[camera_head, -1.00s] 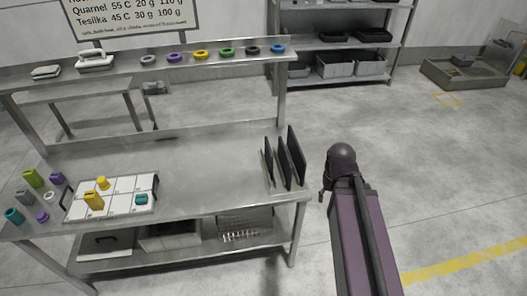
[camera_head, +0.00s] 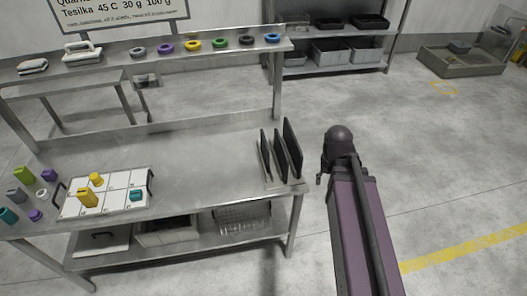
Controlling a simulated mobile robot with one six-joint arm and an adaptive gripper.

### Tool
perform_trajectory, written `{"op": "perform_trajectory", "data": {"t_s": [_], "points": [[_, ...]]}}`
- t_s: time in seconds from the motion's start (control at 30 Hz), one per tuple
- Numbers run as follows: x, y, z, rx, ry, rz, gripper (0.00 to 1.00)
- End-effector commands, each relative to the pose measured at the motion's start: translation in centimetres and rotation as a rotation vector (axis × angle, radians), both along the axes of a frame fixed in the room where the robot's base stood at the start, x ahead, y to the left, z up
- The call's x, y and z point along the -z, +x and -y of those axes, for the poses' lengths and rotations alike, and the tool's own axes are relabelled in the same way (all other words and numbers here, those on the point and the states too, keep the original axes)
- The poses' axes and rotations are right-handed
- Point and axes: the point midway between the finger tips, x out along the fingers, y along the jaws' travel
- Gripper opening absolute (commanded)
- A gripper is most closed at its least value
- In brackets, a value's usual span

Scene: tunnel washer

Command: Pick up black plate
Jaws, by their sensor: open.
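Three thin black plates stand upright, side by side with gaps, at the right end of the metal table: a tall right one (camera_head: 292,148), a middle one (camera_head: 279,158) and a smaller left one (camera_head: 265,154). Their lower edges sit in or on a low holder that is hard to make out. My arm rises at the right, beyond the table's right edge. My gripper (camera_head: 321,178) shows only as a small dark part at the arm's far end, mostly hidden by the joint. It is open, right of the plates and apart from them.
The table (camera_head: 190,165) has a white tray (camera_head: 118,202) with yellow and teal pieces at left; its middle is clear. A raised shelf (camera_head: 110,70) carries several coloured rings. Bins stand on a rack (camera_head: 330,52) behind. Floor right of the table is free.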

Motion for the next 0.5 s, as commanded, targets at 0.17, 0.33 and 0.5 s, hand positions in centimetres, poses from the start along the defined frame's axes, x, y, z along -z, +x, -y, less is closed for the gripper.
{"op": "perform_trajectory", "data": {"t_s": [0.17,0.33,0.5], "points": [[-0.8,5.4,-2.5,-0.043,0.0,0.001,0.54],[-1.6,11.9,-7.2,-0.106,0.001,0.001,0.54],[-2.5,18.0,-13.2,-0.175,0.001,0.001,0.54]]}}
